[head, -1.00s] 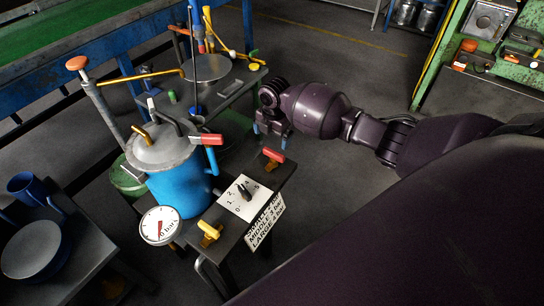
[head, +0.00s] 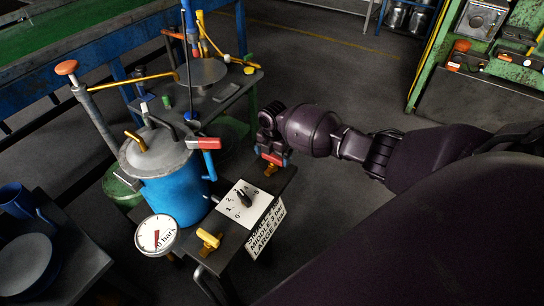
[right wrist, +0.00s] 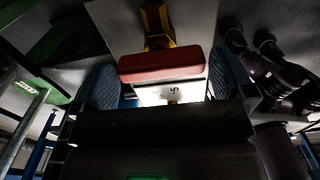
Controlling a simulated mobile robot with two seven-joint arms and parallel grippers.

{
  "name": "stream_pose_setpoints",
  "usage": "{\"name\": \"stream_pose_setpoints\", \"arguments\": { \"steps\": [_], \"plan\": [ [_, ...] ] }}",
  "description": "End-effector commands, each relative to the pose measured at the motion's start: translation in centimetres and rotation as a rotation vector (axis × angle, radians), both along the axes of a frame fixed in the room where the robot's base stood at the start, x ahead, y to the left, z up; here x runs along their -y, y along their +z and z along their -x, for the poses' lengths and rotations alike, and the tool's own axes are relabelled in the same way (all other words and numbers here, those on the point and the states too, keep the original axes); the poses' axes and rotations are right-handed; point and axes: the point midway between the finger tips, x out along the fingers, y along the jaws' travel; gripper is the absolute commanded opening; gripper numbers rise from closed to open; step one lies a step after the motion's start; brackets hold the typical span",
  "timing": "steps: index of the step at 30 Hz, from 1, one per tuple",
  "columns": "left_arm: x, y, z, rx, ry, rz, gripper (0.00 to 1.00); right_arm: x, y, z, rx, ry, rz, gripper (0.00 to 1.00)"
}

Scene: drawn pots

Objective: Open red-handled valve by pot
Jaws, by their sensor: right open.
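The red-handled valve (head: 273,158) has a brass body and sits at the far right end of the small dark bench beside the blue pot (head: 175,188). In the right wrist view its red handle (right wrist: 160,66) lies crosswise between the two blue finger pads, with the brass body (right wrist: 157,27) beyond. My right gripper (head: 271,150) is open around the handle; a gap shows beside each pad. In the head view the gripper partly hides the valve. My left gripper is not in view.
A white dial plate (head: 243,202) and a yellow-handled valve (head: 209,240) share the bench. A round gauge (head: 157,235) stands before the pot. Another red handle (head: 204,143) is at the pot's lid. The floor right of the bench is clear.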

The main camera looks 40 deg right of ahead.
Motion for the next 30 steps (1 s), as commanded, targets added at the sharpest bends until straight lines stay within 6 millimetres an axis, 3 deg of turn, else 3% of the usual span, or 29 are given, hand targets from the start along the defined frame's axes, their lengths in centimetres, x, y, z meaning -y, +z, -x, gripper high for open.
{"name": "stream_pose_setpoints", "arguments": {
  "steps": [13, 20, 30],
  "plan": [
    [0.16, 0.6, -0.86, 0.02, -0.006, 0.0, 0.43, 0.03, -0.81, -0.05, 0.002, -0.001, 0.0, 1.0],
    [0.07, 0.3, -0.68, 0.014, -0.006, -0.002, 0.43, 0.03, -0.82, -0.04, 0.002, -0.001, 0.0, 0.67],
    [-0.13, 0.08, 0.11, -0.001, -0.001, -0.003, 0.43, -0.01, -0.69, -0.06, 0.003, -0.06, -0.001, 0.67]
  ]
}}
